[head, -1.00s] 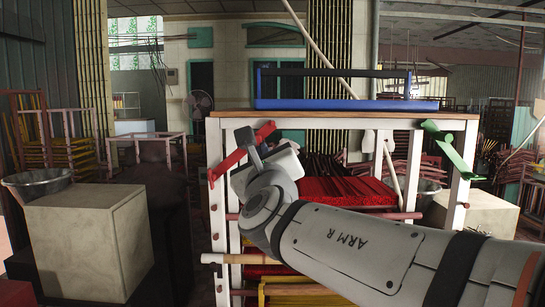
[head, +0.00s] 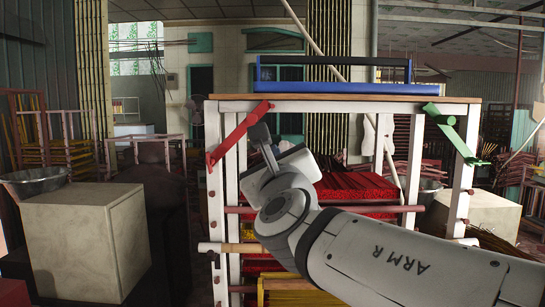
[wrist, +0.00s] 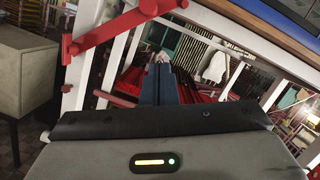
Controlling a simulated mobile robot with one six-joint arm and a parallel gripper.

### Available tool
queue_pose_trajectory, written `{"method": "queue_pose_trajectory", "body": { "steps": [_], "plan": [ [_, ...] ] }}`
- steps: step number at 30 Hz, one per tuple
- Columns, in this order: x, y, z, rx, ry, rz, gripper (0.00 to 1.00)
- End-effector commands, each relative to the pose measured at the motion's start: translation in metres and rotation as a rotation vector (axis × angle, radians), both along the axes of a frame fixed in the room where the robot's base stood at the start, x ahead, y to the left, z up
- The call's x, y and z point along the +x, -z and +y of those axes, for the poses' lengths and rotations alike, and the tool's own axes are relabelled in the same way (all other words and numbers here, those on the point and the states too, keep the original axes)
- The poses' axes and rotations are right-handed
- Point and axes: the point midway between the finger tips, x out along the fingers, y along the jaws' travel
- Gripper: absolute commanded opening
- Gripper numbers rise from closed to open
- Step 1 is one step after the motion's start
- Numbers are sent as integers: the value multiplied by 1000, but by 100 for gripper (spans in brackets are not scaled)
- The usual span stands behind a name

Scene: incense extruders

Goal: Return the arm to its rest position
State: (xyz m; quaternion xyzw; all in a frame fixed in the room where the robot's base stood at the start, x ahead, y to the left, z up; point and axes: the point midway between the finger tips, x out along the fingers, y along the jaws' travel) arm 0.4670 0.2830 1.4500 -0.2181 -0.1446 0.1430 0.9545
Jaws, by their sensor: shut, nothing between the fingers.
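My arm (head: 400,258) reaches in from the lower right of the head view, in front of a white-framed rack. My gripper (head: 258,135) is at its far end, pointing up and left near a red lever (head: 238,138) on the rack's left post. Its fingers are partly hidden by its own body there. In the wrist view my gripper (wrist: 159,68) shows two dark fingers close together, shut, with nothing seen between them. The red lever (wrist: 110,30) lies to the upper left there, apart from the fingers.
The rack's wooden top (head: 345,98) carries a blue tray (head: 345,87). A green lever (head: 453,133) is on its right post. Red bundles (head: 350,188) lie inside the rack. A pale box (head: 75,245) with a metal bowl (head: 35,181) stands at left.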

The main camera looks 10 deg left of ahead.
Motion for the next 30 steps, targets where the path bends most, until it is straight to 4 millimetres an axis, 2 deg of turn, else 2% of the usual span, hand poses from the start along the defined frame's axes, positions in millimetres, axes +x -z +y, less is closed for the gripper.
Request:
{"method": "queue_pose_trajectory", "body": {
  "steps": [1, 3, 9, 14, 17, 20, 24, 27, 30],
  "plan": [
    [-13, 2, -5, 5, -3, -2, 0],
    [-26, 5, -10, 4, -3, -1, 0],
    [-53, 10, -20, 2, -2, -1, 0],
    [-61, 13, -24, 1, 1, 1, 0],
    [-50, 27, -43, 93, 43, 79, 0],
    [-31, 60, -81, 302, 138, 232, 0],
    [-14, 124, -150, 728, 347, 461, 0],
    [-16, 173, -197, 1059, 522, 574, 0],
    [-29, 220, -236, 1406, 713, 636, 0]
  ]
}}
